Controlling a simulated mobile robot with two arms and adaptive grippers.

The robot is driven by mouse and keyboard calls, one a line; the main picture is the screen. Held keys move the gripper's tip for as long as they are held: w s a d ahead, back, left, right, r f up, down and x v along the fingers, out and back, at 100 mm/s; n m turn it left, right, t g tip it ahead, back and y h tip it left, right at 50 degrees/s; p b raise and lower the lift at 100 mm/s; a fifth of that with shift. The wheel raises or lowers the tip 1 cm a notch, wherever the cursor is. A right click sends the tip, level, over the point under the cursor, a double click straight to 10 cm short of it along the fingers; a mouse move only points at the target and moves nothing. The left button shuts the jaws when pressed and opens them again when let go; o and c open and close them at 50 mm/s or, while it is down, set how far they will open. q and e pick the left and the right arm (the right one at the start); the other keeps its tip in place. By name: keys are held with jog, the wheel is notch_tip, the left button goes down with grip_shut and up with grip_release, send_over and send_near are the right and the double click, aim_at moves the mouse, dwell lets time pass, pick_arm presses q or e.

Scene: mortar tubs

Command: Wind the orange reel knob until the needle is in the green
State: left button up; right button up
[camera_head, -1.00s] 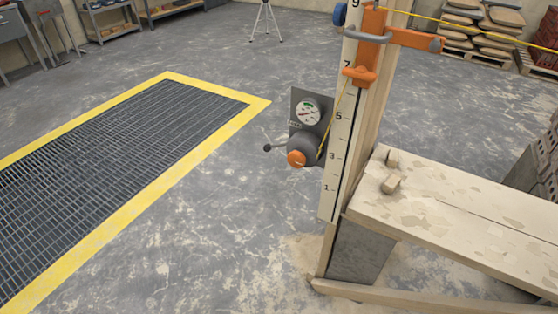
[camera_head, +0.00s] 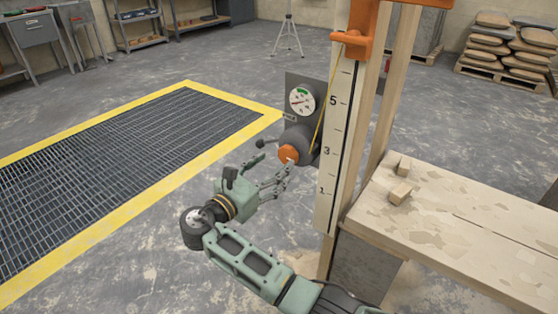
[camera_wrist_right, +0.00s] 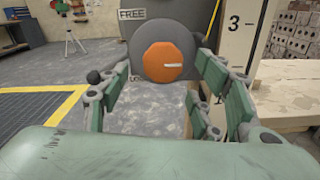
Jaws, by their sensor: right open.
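The orange reel knob (camera_head: 288,153) is on the front of a dark grey reel (camera_head: 299,137) mounted beside the numbered post. In the right wrist view the knob (camera_wrist_right: 163,62) faces me, with a pale mark pointing right. Above the reel is a round gauge (camera_head: 301,101) with a green arc near its top; the needle is too small to read surely. My right gripper (camera_head: 282,178) is open just short of the knob and slightly below it. In the right wrist view its fingers (camera_wrist_right: 165,88) stand on either side of the knob, apart from it. My left gripper is not in view.
A white scale post (camera_head: 334,140) stands right of the reel, with a yellow line running up it. A wooden bench (camera_head: 450,225) with small blocks is at the right. The floor at left holds a yellow-edged grate (camera_head: 110,150).

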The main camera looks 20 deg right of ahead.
aim_at(285, 156)
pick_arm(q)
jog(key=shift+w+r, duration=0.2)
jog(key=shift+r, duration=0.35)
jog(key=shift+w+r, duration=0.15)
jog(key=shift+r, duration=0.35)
pick_arm(e)
jog(key=x, duration=0.5)
jog(key=shift+w+d, duration=0.2)
jog(key=shift+d, duration=0.05)
jog(key=c, duration=1.1)
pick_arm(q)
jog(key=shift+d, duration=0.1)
pick_arm(e)
jog(key=shift+c, duration=0.2)
